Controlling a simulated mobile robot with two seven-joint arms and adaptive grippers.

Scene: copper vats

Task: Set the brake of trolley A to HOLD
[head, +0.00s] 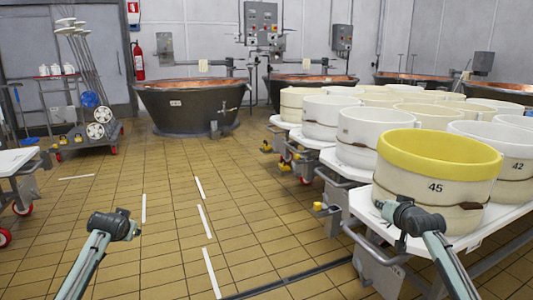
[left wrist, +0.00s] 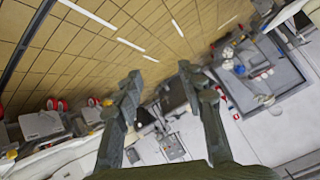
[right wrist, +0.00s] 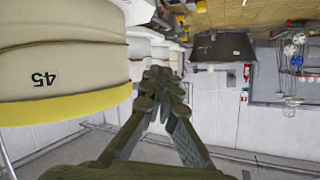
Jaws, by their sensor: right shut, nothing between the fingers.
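White-topped trolleys (head: 345,168) stand in a row on the right, loaded with round moulds. I cannot make out a letter on any of them, so I cannot tell which is trolley A. A small yellow part (head: 320,207) sticks out low at the end of one trolley; whether it is the brake, and its setting, I cannot tell. My right gripper (head: 384,207) is shut and empty, in front of the mould marked 45; it also shows in the right wrist view (right wrist: 162,78). My left gripper (head: 132,232) is over the floor, its fingers apart and empty in the left wrist view (left wrist: 160,76).
The yellow-rimmed mould 45 (head: 437,185) is close to my right gripper. Copper vats (head: 190,106) stand along the back. A rack cart (head: 92,128) and a white table (head: 14,160) are at the left. The tiled floor (head: 165,185) between is clear.

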